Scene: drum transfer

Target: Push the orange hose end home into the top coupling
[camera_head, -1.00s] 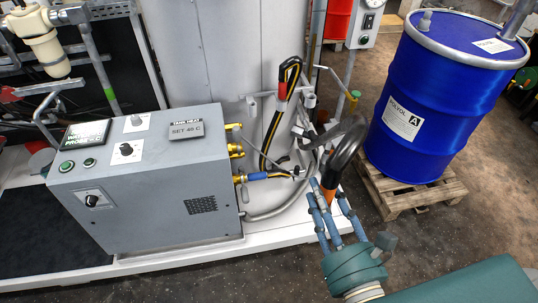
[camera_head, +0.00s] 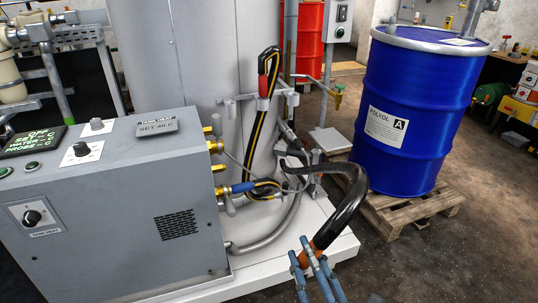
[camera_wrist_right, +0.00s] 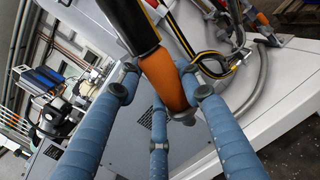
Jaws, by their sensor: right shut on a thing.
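The orange hose end (camera_head: 309,256) is on a thick black hose (camera_head: 345,210) that arcs up and back towards the tank. My right gripper (camera_head: 312,258) has its blue fingers shut around the orange hose end, low in the head view, in front of the white platform. In the right wrist view the orange sleeve (camera_wrist_right: 163,80) lies tilted between the fingers (camera_wrist_right: 160,95), with a grey tip. Brass couplings sit in a column on the right side of the grey heater box; the top coupling (camera_head: 209,130) looks empty. The hose end is well apart from it. My left gripper is not in view.
A blue-collared hose (camera_head: 243,187) is on a lower coupling. A red-ended hose (camera_head: 264,85) hangs by the tank (camera_head: 185,60). The grey heater box (camera_head: 130,230) stands left. A blue drum (camera_head: 415,110) on a pallet (camera_head: 410,212) stands right. Floor at lower right is clear.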

